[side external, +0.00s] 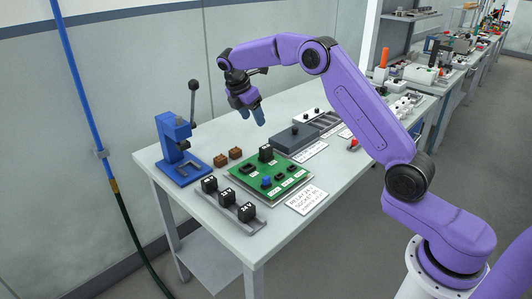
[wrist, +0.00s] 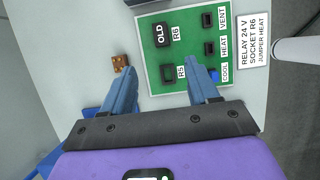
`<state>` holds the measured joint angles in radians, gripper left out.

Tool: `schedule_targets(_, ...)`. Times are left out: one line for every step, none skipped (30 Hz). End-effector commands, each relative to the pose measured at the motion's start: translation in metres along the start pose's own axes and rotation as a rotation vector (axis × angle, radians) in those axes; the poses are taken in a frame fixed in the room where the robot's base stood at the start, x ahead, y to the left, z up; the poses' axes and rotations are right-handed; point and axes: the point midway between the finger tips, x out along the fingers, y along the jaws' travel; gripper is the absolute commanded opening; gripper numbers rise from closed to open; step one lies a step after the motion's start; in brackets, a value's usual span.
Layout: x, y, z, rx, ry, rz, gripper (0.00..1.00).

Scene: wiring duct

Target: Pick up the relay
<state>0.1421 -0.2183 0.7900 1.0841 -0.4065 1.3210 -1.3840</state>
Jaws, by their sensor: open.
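Three black relay blocks with white markings, such as the middle relay (side external: 228,197), stand in a grey rack (side external: 245,226) at the table's front edge. My gripper (side external: 252,117) is open and empty, well above the table behind the board. In the wrist view my gripper (wrist: 163,72) has its fingers spread over the board's R5 side. The rack is not visible there.
A blue piece (side external: 266,181) sits on the board. A label card (side external: 307,199) reads relay 24 V, socket R6, jumper heat. A grey box (side external: 295,138) stands behind the board.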

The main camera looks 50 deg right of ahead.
Motion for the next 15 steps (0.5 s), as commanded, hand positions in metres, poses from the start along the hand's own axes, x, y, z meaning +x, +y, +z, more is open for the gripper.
schedule_targets(0.009, -0.001, 0.000, 0.000, 0.000, -0.004, 0.60)
schedule_targets(0.014, -0.001, 0.000, 0.000, 0.000, -0.005, 0.60)
schedule_targets(0.022, -0.001, 0.000, 0.000, 0.000, -0.005, 0.60)
schedule_targets(0.028, -0.001, 0.000, 0.000, 0.000, -0.006, 0.60)
schedule_targets(0.034, -0.001, 0.000, 0.000, 0.001, -0.005, 0.60)
schedule_targets(0.041, -0.001, -0.001, -0.001, 0.001, -0.004, 0.60)
schedule_targets(0.047, -0.001, -0.001, 0.000, 0.001, -0.005, 0.60)
schedule_targets(0.053, -0.001, 0.000, 0.001, 0.001, -0.005, 0.60)
schedule_targets(0.060, -0.001, 0.000, 0.001, 0.001, -0.005, 0.60)
schedule_targets(0.066, -0.002, 0.000, 0.001, 0.001, -0.004, 0.60)
schedule_targets(0.071, -0.001, 0.000, 0.001, 0.001, -0.004, 0.60)
schedule_targets(0.079, -0.001, -0.001, 0.000, 0.001, -0.004, 0.60)
schedule_targets(0.084, -0.001, 0.000, 0.000, 0.001, -0.003, 0.60)
schedule_targets(0.088, -0.001, 0.000, 0.001, 0.001, -0.003, 0.60)
schedule_targets(0.094, -0.001, 0.000, 0.001, 0.001, -0.002, 0.60)
